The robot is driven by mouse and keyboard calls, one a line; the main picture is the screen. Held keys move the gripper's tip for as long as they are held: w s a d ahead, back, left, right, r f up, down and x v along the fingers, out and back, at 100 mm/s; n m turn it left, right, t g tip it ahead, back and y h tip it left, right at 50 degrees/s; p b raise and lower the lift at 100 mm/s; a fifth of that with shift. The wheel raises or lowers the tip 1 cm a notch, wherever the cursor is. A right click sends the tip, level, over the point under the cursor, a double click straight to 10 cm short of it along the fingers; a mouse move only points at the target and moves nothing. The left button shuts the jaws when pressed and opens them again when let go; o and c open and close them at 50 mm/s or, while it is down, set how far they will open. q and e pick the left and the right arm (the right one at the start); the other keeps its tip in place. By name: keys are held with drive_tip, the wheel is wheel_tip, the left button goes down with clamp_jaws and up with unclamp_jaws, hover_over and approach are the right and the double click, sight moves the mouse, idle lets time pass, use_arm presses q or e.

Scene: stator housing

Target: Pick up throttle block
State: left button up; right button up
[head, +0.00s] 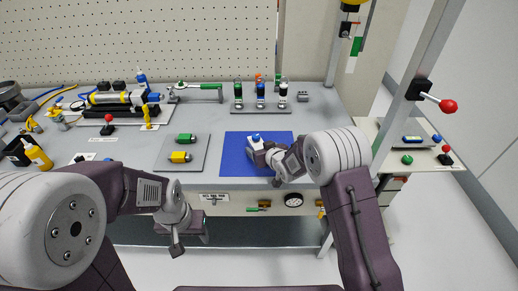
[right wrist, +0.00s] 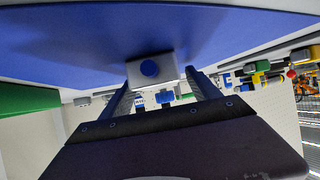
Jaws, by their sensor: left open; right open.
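The throttle block is a small pale block (right wrist: 152,70) with a round blue knob, on the blue mat (head: 235,165). In the head view its blue top (head: 256,137) shows just past my right gripper (head: 262,149), whose wrist hides part of it. In the right wrist view, my right gripper (right wrist: 163,84) is open, with one finger on each side of the block's near end. I cannot tell whether either finger touches it. My left gripper (head: 176,250) is open and hangs in front of the bench edge, away from the block.
A grey plate (head: 166,162) with green and yellow parts lies left of the mat. A rack (head: 260,106) with several bottles stands behind it. A pegboard (head: 150,40) closes the back. The mat around the block looks clear.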

sight(257, 137)
drive_tip(key=shift+s, duration=0.1)
clamp_jaws()
drive_tip(key=shift+r, duration=0.1)
wheel_tip(257, 137, up, 4)
drive_tip(key=shift+r, duration=0.1)
drive_tip(key=s+d+r+p, duration=0.2)
drive_tip(key=s+d+r, duration=0.4)
drive_tip(key=d, duration=0.3)
drive_tip(key=shift+d+r, duration=0.35)
drive_tip(key=shift+d, duration=0.05)
